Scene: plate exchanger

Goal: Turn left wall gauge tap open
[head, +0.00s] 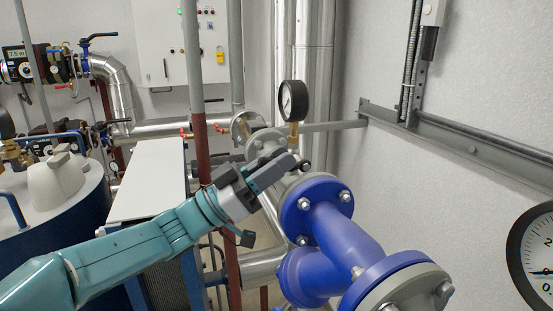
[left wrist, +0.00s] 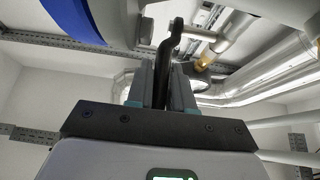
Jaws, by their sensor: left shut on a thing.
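The left wall gauge (head: 293,100) has a black round case and a white dial, seen nearly edge-on. It stands upright on a brass stem (head: 293,136) above the grey flanged pipe. My left gripper (head: 284,164) is just below this stem. In the left wrist view its two fingers (left wrist: 161,88) are shut on a dark, flat tap lever (left wrist: 164,62) that stands between them. The lever's upper end joins a short pale shaft, and a brass fitting (left wrist: 205,60) shows to the right. In the head view the gripper hides most of the lever. My right gripper is not in view.
A blue flanged pipe (head: 337,237) is close to the right of my left gripper. A second gauge (head: 537,258) is cut off at the right edge. A red-and-grey post (head: 200,145) stands just left of the gripper. Red-handled taps (head: 187,134) are behind.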

